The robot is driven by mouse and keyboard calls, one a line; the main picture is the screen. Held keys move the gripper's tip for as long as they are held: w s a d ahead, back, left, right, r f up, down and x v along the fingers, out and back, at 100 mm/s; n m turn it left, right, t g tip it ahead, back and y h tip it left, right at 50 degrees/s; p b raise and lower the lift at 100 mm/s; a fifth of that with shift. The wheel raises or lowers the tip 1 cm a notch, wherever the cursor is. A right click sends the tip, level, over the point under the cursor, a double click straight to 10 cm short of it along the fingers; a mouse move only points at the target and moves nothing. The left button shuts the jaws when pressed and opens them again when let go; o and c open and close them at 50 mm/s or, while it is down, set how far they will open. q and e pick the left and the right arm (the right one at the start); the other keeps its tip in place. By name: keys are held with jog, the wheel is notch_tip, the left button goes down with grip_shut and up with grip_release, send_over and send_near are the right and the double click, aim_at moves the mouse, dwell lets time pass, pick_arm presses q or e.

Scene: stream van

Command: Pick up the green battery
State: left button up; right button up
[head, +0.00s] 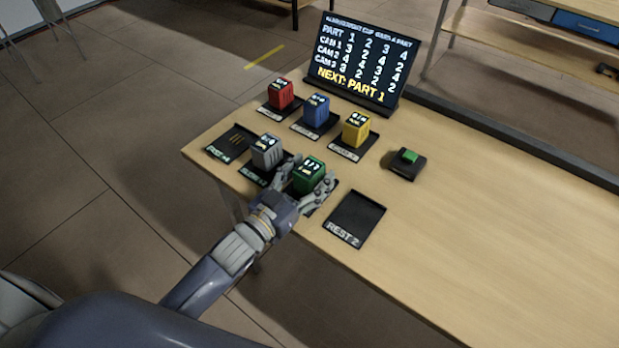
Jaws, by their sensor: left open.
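The green battery (308,174) is a block standing upright on a dark pad near the table's front edge. My left gripper (306,184) is open, with one finger on each side of the green battery. I cannot tell whether the fingers touch it. The gripper partly hides the battery's lower part and the pad under it. My right gripper is not in view.
A grey battery (267,151) stands close at the left. Red (281,93), blue (316,109) and yellow (355,129) batteries stand behind on pads. An empty pad "REST 2" (355,218), a green button (409,157) and a screen (362,62) are nearby. The table's right is clear.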

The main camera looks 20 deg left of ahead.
pick_arm(q)
jog(key=c, duration=1.4)
jog(key=shift+r, duration=0.1)
